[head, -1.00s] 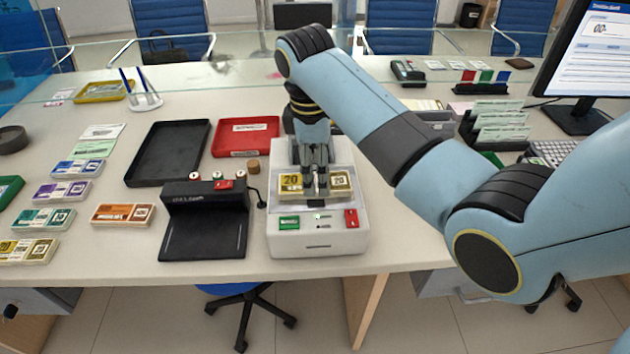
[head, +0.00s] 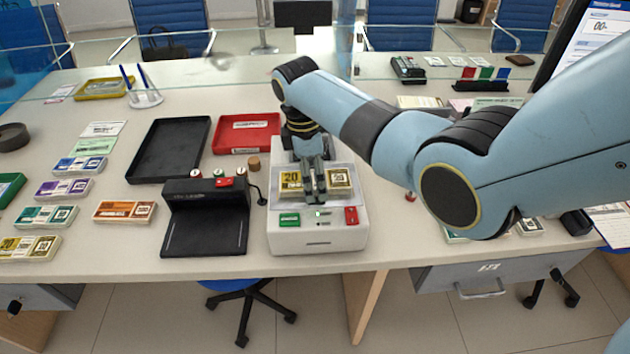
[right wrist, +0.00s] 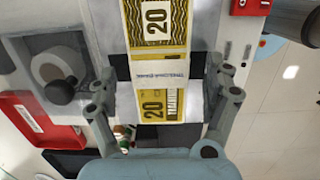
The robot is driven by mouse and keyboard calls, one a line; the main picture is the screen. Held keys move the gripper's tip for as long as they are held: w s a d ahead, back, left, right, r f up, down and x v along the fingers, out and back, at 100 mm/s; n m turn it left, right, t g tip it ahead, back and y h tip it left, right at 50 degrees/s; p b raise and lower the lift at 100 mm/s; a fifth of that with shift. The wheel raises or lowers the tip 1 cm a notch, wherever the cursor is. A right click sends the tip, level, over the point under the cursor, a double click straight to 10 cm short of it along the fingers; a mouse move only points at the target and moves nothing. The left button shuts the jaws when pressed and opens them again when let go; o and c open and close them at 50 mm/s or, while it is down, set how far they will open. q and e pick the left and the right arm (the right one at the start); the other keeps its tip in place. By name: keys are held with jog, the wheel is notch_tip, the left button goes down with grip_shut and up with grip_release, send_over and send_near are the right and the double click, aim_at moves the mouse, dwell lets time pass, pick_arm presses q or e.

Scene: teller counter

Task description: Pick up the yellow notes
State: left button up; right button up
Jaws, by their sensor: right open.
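The yellow notes (head: 340,182), a banded bundle marked 20, lie on top of the white and grey counting machine (head: 340,239). My right gripper (head: 314,196) is over the middle of the bundle and hides part of it. In the right wrist view the notes (right wrist: 154,24) run between the two spread fingers, with the white paper band (right wrist: 160,71) near the middle. The fingers are open, one on each side of the bundle; I cannot tell whether they touch it. A second yellow bundle (head: 30,248) lies at the far left of the counter. My left gripper is not in view.
A black device (head: 205,226) stands left of the machine. Behind are a black tray (head: 168,150) and a red tray (head: 246,134). Other note bundles, including an orange one (head: 124,211), lie to the left. A glass screen crosses the back.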

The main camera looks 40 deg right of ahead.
jog(key=shift+f, duration=0.25)
jog(key=shift+r, duration=0.1)
jog(key=c, duration=1.4)
